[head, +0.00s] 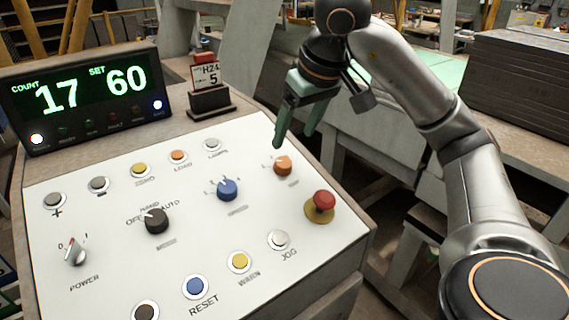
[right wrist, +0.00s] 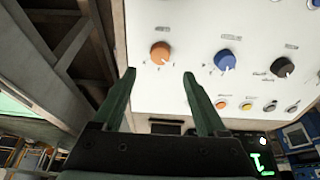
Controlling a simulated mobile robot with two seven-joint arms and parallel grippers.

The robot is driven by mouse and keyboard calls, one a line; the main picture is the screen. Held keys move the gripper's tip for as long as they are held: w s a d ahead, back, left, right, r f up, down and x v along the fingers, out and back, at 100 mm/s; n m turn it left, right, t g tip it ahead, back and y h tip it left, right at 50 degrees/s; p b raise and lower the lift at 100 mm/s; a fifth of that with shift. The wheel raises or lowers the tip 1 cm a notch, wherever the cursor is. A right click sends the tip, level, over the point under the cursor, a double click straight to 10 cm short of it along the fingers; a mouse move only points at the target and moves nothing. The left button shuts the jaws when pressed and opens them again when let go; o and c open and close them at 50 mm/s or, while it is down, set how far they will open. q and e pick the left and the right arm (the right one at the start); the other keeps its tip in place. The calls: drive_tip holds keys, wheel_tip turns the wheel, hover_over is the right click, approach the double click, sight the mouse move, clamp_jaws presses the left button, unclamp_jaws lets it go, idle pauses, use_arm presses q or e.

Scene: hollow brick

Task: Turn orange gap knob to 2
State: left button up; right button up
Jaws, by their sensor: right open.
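The orange gap knob (head: 282,166) is on the upper right of the white control panel (head: 110,240). Small marks sit around it, too small to read. It also shows in the right wrist view (right wrist: 160,55), above the space between the fingertips, with a pale pointer line on its lower side. My right gripper (head: 294,140) is open and empty, its green fingers pointing down just above the orange knob. In the right wrist view its fingers (right wrist: 158,74) are spread apart, and the knob looks clear of both. My left gripper is not in view.
A blue knob (head: 227,190) and a black knob (head: 155,221) lie left of the orange one. A red mushroom button (head: 322,202) is close below right. A display (head: 85,97) and a card holder (head: 209,101) stand behind the panel.

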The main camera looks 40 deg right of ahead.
sight(283, 161)
drive_tip(key=b+x, duration=0.1)
drive_tip(key=x, duration=0.7)
drive_tip(key=shift+w+f, duration=0.1)
drive_tip(key=shift+f, duration=0.1)
clamp_jaws()
